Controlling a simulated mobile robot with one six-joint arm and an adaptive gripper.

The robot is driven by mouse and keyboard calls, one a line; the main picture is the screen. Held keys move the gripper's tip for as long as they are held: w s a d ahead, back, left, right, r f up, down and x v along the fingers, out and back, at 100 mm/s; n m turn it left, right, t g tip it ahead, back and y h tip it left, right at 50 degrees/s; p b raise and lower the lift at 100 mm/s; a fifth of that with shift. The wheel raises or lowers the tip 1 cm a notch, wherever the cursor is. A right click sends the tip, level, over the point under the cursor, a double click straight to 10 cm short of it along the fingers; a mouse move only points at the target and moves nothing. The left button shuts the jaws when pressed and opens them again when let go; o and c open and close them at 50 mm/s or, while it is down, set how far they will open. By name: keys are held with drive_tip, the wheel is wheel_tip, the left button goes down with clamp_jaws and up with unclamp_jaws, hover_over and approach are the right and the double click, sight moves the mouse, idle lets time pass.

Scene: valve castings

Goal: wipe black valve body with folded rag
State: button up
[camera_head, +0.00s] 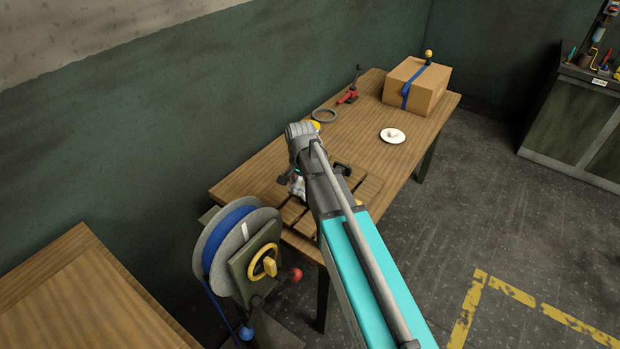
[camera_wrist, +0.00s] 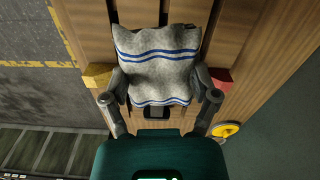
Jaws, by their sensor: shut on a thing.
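The folded rag (camera_wrist: 158,68) is grey-white with blue stripes and fills the space between my fingers in the wrist view. My gripper (camera_wrist: 160,82) is shut on it. In the head view, a pale bit of the rag (camera_head: 298,186) shows at the left of my arm, low over the slatted wooden part of the bench, and my arm hides most of the gripper. Dark pieces (camera_head: 343,169) show on either side of my arm there; I cannot tell whether they belong to the black valve body. Whether the rag touches it is hidden.
A cardboard box (camera_head: 425,88) with a blue strap, a white dish (camera_head: 392,136), a grey ring (camera_head: 324,115) and a red clamp-like tool (camera_head: 348,97) are on the bench (camera_head: 240,186). A blue hose reel (camera_head: 232,245) stands at its near end. The bench between dish and box is clear.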

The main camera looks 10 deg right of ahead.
idle(0.3)
drive_tip(key=w+d, duration=0.1)
drive_tip(key=w+d+m, duration=0.1)
drive_tip(key=shift+w+f+b, duration=0.35)
drive_tip(key=shift+w+f, duration=0.05)
drive_tip(key=shift+w+d+m, duration=0.1)
drive_tip(key=shift+d+m, duration=0.1)
drive_tip(key=shift+m, duration=0.2)
